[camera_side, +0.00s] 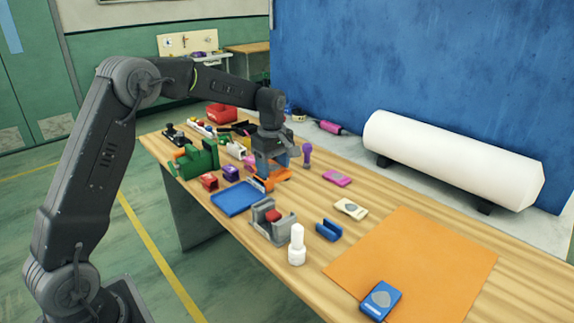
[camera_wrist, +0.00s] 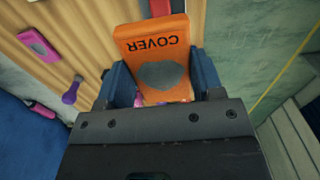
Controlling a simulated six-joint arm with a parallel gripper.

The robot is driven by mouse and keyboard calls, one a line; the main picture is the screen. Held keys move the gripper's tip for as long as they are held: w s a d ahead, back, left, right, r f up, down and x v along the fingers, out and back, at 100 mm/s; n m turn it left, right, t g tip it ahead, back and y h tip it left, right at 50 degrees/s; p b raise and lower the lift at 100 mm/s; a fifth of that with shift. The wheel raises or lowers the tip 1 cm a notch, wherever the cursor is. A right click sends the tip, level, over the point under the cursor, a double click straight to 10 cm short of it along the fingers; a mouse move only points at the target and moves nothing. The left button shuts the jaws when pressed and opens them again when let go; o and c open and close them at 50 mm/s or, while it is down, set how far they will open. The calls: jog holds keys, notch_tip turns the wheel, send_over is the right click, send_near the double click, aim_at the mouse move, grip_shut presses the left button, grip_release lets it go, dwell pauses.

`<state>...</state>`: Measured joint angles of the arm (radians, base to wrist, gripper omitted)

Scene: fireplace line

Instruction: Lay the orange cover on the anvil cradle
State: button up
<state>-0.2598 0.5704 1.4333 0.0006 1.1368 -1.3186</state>
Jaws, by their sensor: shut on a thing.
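The orange cover (camera_wrist: 152,38) fills the top middle of the wrist view, with the word COVER upside down and a dark grey shape on it. My gripper (camera_wrist: 163,84) is shut on it, with a blue finger on each side. In the side view my gripper (camera_side: 271,168) is low over the table, and the orange cover (camera_side: 268,181) shows beneath it. I cannot tell there whether it touches the table. A grey cradle (camera_side: 263,229) with upright sides and a red piece inside stands nearer the camera; it appears to be the anvil cradle.
A blue tray (camera_side: 236,198) and green vise-like block (camera_side: 197,160) lie left of my gripper. A white bottle (camera_side: 297,246) and blue channel piece (camera_side: 329,230) stand beside the cradle. An orange sheet (camera_side: 425,255) with a blue cover (camera_side: 381,300) lies at the right.

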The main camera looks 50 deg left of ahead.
aim_at(275, 214)
jog(key=shift+f, duration=1.8)
jog(key=shift+d, duration=0.1)
jog(key=shift+f, duration=4.6)
jog(key=shift+f, duration=0.4)
jog(key=o, duration=1)
jog(key=shift+o, duration=0.2)
notch_tip(275, 214, up, 12)
jog(key=shift+r, duration=0.9)
